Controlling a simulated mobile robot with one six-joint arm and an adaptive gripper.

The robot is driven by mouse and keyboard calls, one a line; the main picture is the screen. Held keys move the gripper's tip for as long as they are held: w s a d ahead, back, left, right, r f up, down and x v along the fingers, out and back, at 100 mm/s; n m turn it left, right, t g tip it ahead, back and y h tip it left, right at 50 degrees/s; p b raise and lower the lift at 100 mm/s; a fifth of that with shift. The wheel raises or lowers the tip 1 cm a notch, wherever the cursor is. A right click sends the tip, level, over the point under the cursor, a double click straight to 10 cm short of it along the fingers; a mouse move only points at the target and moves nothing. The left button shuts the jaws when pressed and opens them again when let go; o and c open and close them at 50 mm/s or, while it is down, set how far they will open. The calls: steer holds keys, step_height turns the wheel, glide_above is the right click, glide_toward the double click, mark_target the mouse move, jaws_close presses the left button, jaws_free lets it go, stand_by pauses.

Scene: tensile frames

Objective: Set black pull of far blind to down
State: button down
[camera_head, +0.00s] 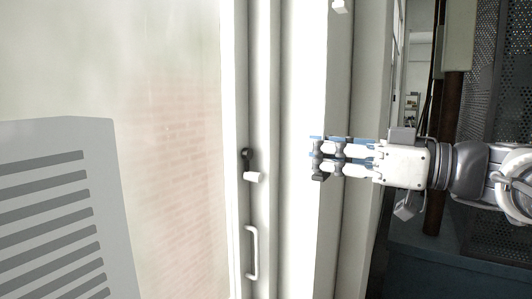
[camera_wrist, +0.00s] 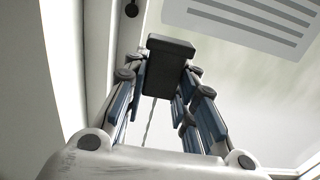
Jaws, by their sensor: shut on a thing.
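The black pull (camera_wrist: 168,50) is a dark block between the two fingers of my gripper (camera_wrist: 160,85) in the wrist view. My gripper is shut on it, with a finger on either side. In the head view my gripper (camera_head: 326,158) reaches left in front of the white window frame. The pull cannot be told apart from the dark finger parts there. The blind itself is not clearly seen.
A window handle (camera_head: 249,165) with a dark and white grip sits on the frame left of my gripper, above a white bar handle (camera_head: 252,252). A grey slatted panel (camera_head: 62,210) stands at left. A small white piece (camera_head: 339,6) shows at the top. Dark perforated panels (camera_head: 497,75) stand at right.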

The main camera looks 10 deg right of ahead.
steer(key=c, duration=1.3)
jaws_free()
steer(key=v, duration=1.2)
steer(key=shift+a, duration=0.1)
